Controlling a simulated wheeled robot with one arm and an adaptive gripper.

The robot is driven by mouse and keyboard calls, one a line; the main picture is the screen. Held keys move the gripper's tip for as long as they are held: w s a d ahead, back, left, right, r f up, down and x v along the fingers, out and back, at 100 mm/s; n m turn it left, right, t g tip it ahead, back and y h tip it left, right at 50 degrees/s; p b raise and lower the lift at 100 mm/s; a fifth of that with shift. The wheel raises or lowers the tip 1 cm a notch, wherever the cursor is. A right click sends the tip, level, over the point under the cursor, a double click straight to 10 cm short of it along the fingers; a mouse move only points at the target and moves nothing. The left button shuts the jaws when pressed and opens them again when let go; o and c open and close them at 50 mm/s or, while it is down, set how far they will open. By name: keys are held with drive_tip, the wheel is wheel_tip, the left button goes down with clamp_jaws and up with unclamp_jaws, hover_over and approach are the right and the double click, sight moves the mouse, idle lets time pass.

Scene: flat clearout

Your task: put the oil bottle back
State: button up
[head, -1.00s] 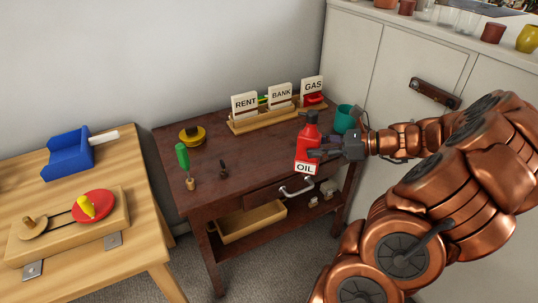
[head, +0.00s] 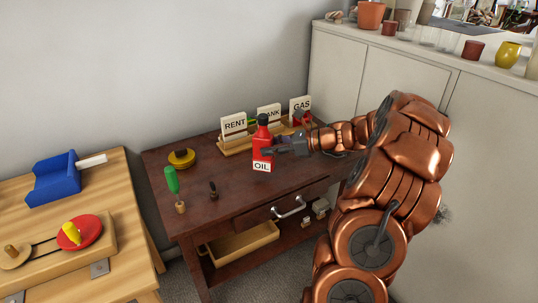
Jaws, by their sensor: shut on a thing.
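The red oil bottle (head: 262,148) has a dark cap and a white label reading OIL. It is upright over the dark wooden table (head: 222,199). My gripper (head: 273,148) is shut on the bottle from its right side. I cannot tell whether the bottle's base touches the tabletop or hangs just above it.
A wooden rack (head: 236,147) with RENT, BANK and GAS cards stands behind the bottle. A yellow-black round thing (head: 182,158), a green-handled tool (head: 173,183) and a small dark tool (head: 213,190) stand to the left. The tabletop's front middle is clear.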

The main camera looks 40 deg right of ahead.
drive_tip(key=shift+w+a, duration=0.1)
drive_tip(key=shift+w, duration=0.35)
drive_tip(key=shift+f+b, duration=0.3)
drive_tip(key=shift+f, duration=1.45)
drive_tip(key=shift+f, duration=0.1)
drive_tip(key=o, duration=0.7)
drive_tip(key=shift+o, duration=0.2)
